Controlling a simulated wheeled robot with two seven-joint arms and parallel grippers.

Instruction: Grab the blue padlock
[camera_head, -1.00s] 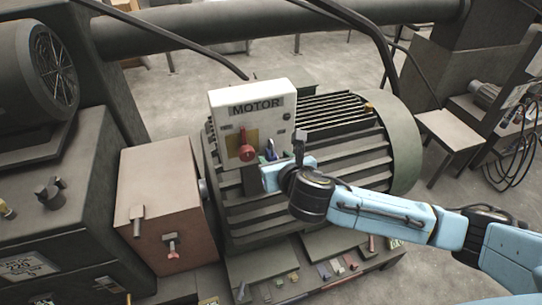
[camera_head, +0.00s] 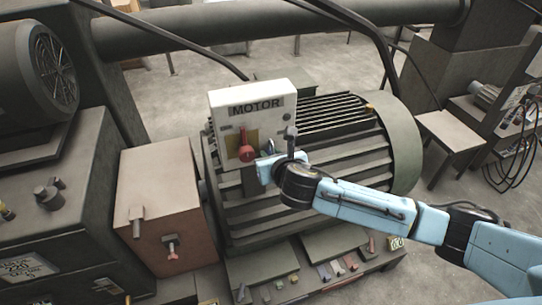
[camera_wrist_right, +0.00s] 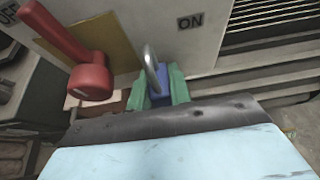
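The blue padlock (camera_wrist_right: 158,92) shows in the right wrist view with its grey shackle (camera_wrist_right: 150,62) standing up. My right gripper (camera_wrist_right: 159,88) has one green finger on each side of the padlock's blue body, and the body fills the narrow gap between them. The fingers look shut on it. In the head view my right gripper (camera_head: 265,168) is in front of the lower right of the white MOTOR box (camera_head: 252,93). The shackle shows just above it, and the hand hides the padlock's body. My left gripper is not in view.
A red lever handle (camera_wrist_right: 92,80) is close to the left of the padlock, on the box front; it also shows in the head view (camera_head: 246,153). A large ribbed motor (camera_head: 345,150) stands behind my right arm. A brown box (camera_head: 160,205) stands left.

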